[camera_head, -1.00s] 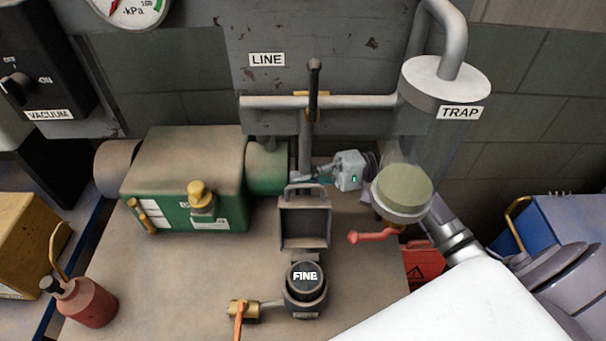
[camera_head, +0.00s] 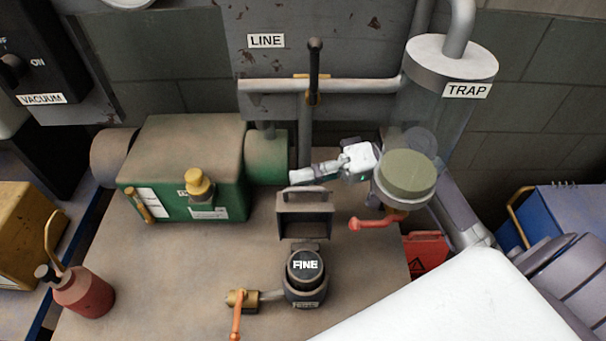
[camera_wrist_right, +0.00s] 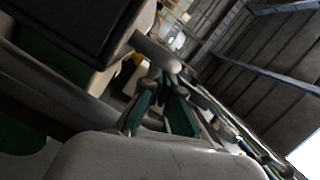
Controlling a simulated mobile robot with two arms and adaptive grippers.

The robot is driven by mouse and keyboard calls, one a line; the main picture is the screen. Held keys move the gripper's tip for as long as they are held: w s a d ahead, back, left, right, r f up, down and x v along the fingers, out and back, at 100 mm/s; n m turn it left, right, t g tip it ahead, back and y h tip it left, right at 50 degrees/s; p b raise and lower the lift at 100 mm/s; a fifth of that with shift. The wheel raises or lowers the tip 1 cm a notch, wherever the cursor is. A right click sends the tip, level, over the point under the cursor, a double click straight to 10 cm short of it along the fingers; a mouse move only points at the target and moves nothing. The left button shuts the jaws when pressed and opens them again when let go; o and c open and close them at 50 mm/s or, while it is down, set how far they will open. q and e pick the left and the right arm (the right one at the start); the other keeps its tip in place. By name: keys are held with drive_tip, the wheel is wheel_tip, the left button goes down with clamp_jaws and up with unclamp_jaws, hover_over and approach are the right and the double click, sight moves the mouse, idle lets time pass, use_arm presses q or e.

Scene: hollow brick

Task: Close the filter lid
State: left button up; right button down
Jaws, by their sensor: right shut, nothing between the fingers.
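The upright, open-fronted grey frame with a handle on top (camera_head: 305,218) appears to be the raised filter lid. It stands just behind the round black filter marked FINE (camera_head: 304,268), its hollow side facing me. My right gripper (camera_head: 294,178) comes in from the right, behind and above the lid's handle. It is shut and empty; I cannot tell whether it touches the lid. In the right wrist view, the green-padded fingers (camera_wrist_right: 165,75) come together at the tips, with a dark panel at upper left. My left gripper is not in view.
A green pump (camera_head: 190,170) stands left of the lid. The glass trap (camera_head: 440,110) and a red valve handle (camera_head: 375,219) are to the right. A vertical pipe with a black lever (camera_head: 314,70) rises behind. A red oil can (camera_head: 80,292) stands at front left.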

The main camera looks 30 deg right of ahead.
drive_tip(key=f+v, duration=0.1)
drive_tip(key=v, duration=1)
drive_tip(key=shift+d+r, duration=0.4)
drive_tip(key=shift+r, duration=0.1)
